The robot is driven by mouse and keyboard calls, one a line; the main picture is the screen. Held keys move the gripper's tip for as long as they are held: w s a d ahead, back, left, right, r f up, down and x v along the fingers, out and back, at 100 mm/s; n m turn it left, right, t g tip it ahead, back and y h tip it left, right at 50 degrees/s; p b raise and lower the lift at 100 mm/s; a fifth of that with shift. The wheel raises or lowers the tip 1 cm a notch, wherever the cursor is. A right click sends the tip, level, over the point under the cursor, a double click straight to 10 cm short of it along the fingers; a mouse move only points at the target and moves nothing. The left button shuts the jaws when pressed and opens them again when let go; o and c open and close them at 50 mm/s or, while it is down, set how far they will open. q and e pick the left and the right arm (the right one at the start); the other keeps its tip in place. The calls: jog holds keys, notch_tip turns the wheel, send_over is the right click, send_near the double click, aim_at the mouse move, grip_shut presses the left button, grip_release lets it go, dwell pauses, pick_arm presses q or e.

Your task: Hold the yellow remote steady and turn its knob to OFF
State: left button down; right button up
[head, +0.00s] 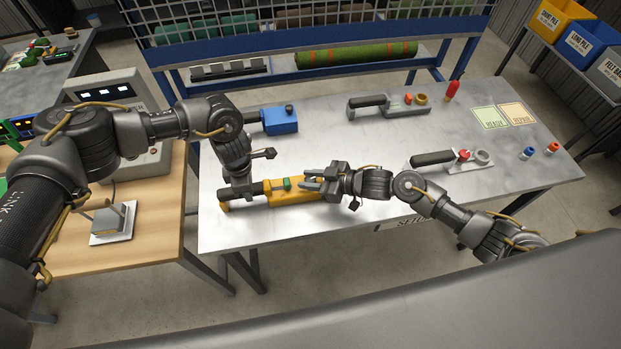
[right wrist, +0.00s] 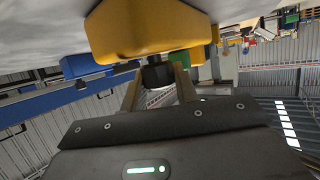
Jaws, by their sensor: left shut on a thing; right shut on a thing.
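The yellow remote (head: 290,193) lies on the grey table near its front edge, with a green button (head: 287,183) on top and a black handle (head: 257,188) at its left. My left gripper (head: 239,194) comes down on the handle end and is shut on it. My right gripper (head: 325,184) is at the remote's right end. In the right wrist view the remote's yellow body (right wrist: 150,30) fills the top, and a black knob (right wrist: 157,73) sits between the fingers of my right gripper (right wrist: 157,88), which is shut on it. Any OFF mark is not visible.
A blue remote (head: 280,120) lies behind the yellow one. Grey tools (head: 408,108) (head: 462,163), a red bottle (head: 453,92) and cards (head: 490,117) are further right. The table between the yellow remote and the back tools is clear. A wooden table (head: 160,205) adjoins at left.

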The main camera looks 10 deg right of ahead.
pick_arm(q)
jog(key=shift+s+d+f, duration=0.1)
jog(key=shift+s, duration=0.05)
pick_arm(e)
jog(key=shift+a+m+t+h, duration=0.1)
jog(key=shift+m+t+h, duration=0.8)
jog(key=shift+m+t, duration=0.25)
jog(key=shift+m, duration=0.25)
jog(key=o, duration=1)
jog(key=v, duration=1.2)
jog(key=shift+s+r, duration=0.1)
jog(key=shift+r, duration=0.05)
jog(key=shift+a, duration=0.1)
pick_arm(q)
jog(key=c, duration=1)
grip_release()
jog(key=shift+o, duration=0.2)
